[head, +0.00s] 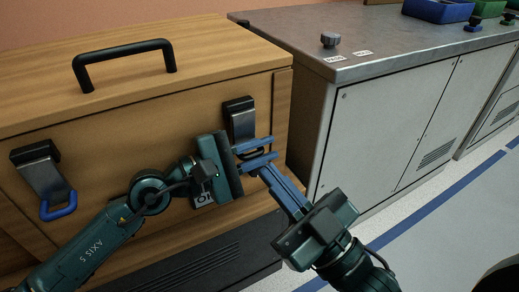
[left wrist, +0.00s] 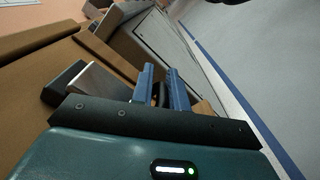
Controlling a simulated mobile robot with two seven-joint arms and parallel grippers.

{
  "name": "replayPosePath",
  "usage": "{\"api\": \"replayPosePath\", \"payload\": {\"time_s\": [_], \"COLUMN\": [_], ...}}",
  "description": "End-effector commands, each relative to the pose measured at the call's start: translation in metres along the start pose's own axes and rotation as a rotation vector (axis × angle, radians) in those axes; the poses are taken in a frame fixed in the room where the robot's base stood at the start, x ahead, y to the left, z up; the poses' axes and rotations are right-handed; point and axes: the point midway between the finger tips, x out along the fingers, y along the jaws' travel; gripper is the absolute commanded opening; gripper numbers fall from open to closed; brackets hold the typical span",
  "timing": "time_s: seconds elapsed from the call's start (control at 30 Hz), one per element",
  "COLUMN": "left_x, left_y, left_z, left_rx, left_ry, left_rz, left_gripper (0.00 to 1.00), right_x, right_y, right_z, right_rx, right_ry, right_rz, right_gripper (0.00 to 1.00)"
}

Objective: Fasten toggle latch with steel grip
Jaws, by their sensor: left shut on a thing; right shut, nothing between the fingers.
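The wooden case front carries two toggle latches. The left latch (head: 42,172) hangs down and ends in a blue loop grip (head: 58,206). The right latch (head: 240,116) has a black bracket and a steel plate; its lower part is hidden behind my left gripper. The plate also shows in the left wrist view (left wrist: 100,82). My left gripper (head: 268,148) is at this latch, its blue fingers closed around a small dark piece (left wrist: 158,94), seemingly the latch's grip, mostly hidden. My right gripper (head: 262,168) is shut and empty, its fingertips close below the left fingers.
The wooden case (head: 130,110) has a black handle (head: 124,62) on top. A grey metal cabinet (head: 400,120) with a dark knob (head: 330,39) stands to the right. Open floor (head: 440,225) with a blue stripe lies in front of the cabinet.

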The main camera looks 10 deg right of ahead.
Motion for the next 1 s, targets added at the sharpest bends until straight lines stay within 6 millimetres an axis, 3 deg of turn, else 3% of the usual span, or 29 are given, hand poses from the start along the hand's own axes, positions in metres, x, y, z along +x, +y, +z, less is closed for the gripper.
{"api": "replayPosePath", "payload": {"time_s": [0.03,0.17,0.2,0.4,1.0], "left_x": [0.000,0.000,0.000,0.000,-0.004], "left_y": [-0.010,-0.010,-0.010,-0.008,0.003], "left_z": [-0.006,-0.006,-0.006,-0.006,-0.001], "left_rx": [-0.012,-0.012,-0.012,-0.010,-0.080], "left_ry": [0.011,0.011,0.011,0.011,0.006], "left_rz": [-0.020,-0.020,-0.020,-0.017,-0.007], "left_gripper": [0.00,0.00,0.17,0.32,0.32], "right_x": [0.000,0.000,0.000,0.000,0.005], "right_y": [0.000,0.000,0.000,0.000,0.003], "right_z": [0.001,0.000,0.000,0.000,-0.011], "right_rx": [-0.001,-0.001,-0.001,0.000,0.006], "right_ry": [0.001,0.001,0.001,0.001,0.000], "right_rz": [0.000,0.000,0.000,0.001,0.007], "right_gripper": [0.00,0.00,0.00,0.00,0.00]}}
